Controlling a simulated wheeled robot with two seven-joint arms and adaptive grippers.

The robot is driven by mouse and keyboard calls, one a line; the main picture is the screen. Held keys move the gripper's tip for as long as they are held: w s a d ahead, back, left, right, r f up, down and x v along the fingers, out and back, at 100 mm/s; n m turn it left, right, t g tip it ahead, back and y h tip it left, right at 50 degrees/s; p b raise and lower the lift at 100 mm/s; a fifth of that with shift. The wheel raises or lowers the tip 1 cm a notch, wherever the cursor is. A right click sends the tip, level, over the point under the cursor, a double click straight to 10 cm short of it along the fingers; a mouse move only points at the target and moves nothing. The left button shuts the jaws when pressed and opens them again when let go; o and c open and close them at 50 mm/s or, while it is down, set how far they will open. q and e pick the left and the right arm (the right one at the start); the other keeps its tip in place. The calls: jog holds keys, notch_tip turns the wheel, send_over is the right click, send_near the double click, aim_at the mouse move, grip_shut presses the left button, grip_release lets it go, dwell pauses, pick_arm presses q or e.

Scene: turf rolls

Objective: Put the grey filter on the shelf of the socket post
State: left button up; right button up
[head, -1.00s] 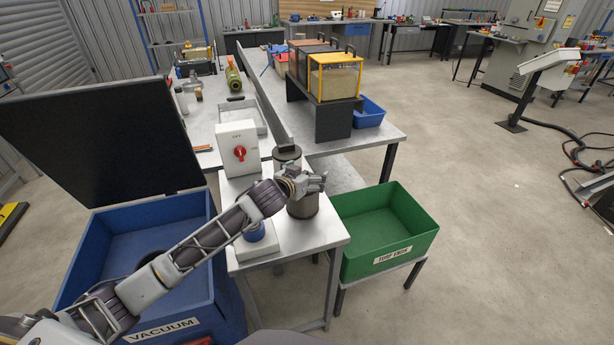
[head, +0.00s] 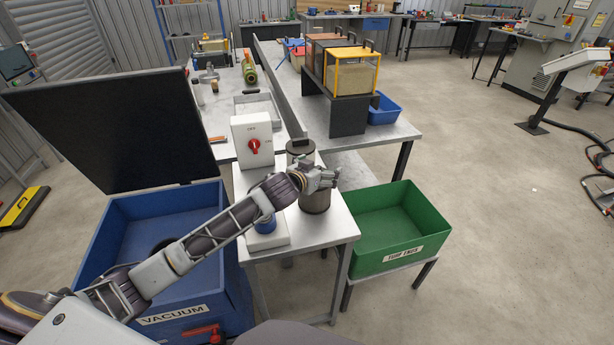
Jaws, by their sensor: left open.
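A dark grey-brown cylinder with a black cap, which looks like the grey filter (head: 315,202), stands upright on the near end of the metal bench. My left gripper (head: 332,178) is open and crosses in front of its middle, hiding part of it. I cannot tell whether the fingers touch it. My right gripper is not in view. I cannot make out a socket post with a shelf for certain. A white block with a blue round fitting (head: 265,227) sits on the bench beside my left arm.
A white switch box with a red knob (head: 252,141) stands behind my arm. The blue vacuum bin (head: 215,265), lid raised, is at left. A green bin (head: 395,254) stands at right. A black stand (head: 347,117) holds framed boxes.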

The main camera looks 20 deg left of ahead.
pick_arm(q)
jog(key=v, duration=1.1)
jog(key=shift+s, duration=0.25)
jog(key=shift+a+r, duration=0.1)
jog(key=shift+r, duration=0.05)
dwell(0.3)
